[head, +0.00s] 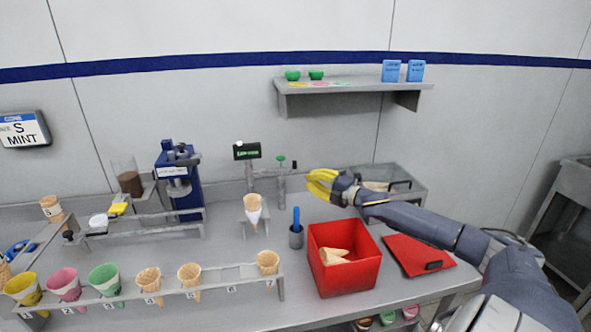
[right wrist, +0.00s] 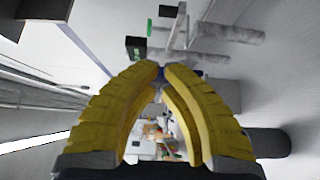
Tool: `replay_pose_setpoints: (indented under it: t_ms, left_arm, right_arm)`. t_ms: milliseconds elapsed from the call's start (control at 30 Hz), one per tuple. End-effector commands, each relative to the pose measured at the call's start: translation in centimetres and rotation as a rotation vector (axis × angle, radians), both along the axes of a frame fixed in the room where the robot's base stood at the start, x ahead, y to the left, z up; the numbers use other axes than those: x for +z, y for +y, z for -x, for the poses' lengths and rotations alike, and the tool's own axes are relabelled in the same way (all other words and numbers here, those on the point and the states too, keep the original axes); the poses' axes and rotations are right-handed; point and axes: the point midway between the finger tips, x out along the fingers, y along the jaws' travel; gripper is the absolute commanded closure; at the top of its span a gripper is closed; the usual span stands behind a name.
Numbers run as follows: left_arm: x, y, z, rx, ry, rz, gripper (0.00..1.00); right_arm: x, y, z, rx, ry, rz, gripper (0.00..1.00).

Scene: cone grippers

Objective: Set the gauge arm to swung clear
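No part is plainly marked as the gauge arm; the slim grey post with a green top (head: 281,177) and a short side piece may be it, but I cannot tell. My left gripper is out of view.
A red bin (head: 349,284) with cones and a cup with a blue handle (head: 296,236) stand below the right gripper. A cone rack (head: 215,291) lines the front. A blue press (head: 184,186) stands left. A shelf (head: 350,85) hangs above.

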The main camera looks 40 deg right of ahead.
Motion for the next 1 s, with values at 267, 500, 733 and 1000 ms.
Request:
replay_pose_setpoints:
  t_ms: [267, 500, 733, 1000]
  left_arm:
    - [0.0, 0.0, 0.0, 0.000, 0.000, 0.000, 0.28]
    - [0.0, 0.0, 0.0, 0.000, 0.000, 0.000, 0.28]
    - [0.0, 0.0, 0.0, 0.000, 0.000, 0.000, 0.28]
    - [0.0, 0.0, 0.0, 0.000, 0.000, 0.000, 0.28]
  right_arm:
    - [0.1, 0.5, -2.3, 0.000, -0.002, 0.000, 1.00]
    - [0.2, 0.9, -4.2, 0.000, -0.002, 0.001, 1.00]
    - [0.2, 1.4, -6.1, 0.000, -0.003, -0.001, 1.00]
    - [0.1, 0.3, -8.1, -0.001, -0.001, 0.001, 1.00]
